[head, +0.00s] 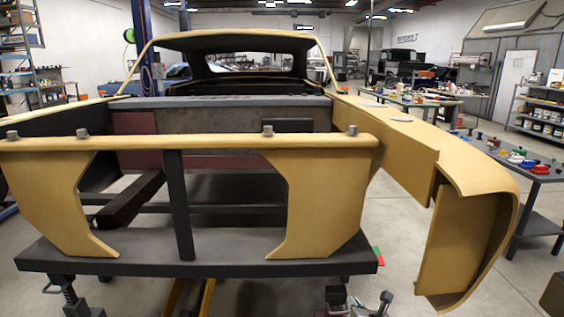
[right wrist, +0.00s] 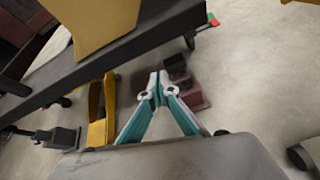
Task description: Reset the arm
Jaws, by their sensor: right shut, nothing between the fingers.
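My right gripper (head: 386,298) shows small at the bottom edge of the head view, right of centre, below the front of the car body shell. In the right wrist view its two teal fingers (right wrist: 159,84) meet at their pale tips, with nothing between them. Beyond the tips is bare floor with some dark reddish blocks (right wrist: 188,90). The fingers look apart from everything around them. My left gripper is in neither view.
A tan car shell (head: 330,150) fills the middle, with a dark front beam (head: 200,262) across it. A curved fender (head: 470,240) juts out at right. A yellow support (right wrist: 98,110) stands left of the fingers. A table (head: 535,174) with small parts stands far right.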

